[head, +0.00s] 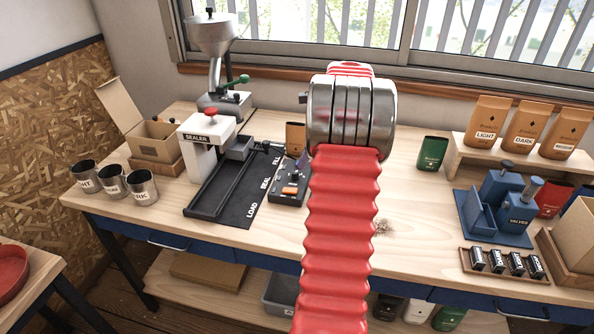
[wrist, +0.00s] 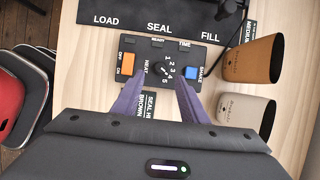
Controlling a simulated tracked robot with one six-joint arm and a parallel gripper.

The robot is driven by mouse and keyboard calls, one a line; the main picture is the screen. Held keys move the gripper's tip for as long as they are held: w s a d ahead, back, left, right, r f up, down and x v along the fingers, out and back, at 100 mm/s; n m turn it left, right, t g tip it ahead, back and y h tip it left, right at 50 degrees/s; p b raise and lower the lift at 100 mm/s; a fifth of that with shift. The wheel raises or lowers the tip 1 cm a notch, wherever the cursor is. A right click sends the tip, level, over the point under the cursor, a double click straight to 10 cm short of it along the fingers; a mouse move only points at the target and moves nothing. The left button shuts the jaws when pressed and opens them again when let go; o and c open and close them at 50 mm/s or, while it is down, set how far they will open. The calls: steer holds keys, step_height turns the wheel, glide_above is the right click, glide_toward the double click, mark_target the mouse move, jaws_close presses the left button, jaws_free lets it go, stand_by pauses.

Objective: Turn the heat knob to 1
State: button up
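The dark control box (wrist: 157,66) lies below my gripper in the wrist view. It has an orange OFF/ON switch (wrist: 127,64), a HEAT label, a scale of numbers from 1 to 5, and a blue button (wrist: 191,73). The heat knob is dark against the panel, between the HEAT label and the numbers; its pointer setting cannot be read. My gripper (wrist: 161,80) has its two purple fingers apart, on either side of the dial area, with nothing seen between them. Contact with the knob cannot be told. In the head view the box (head: 289,199) is partly hidden by my arm.
The sealer (head: 198,150) and its black LOAD, SEAL, FILL mat stand left of the box. Metal cups (head: 143,187) stand at left; a blue valve holder (head: 500,237) stands at right.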

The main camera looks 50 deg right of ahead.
mark_target(296, 173)
steer(key=x, duration=0.6)
steer(key=shift+w+f, duration=0.2)
steer(key=shift+f, duration=0.15)
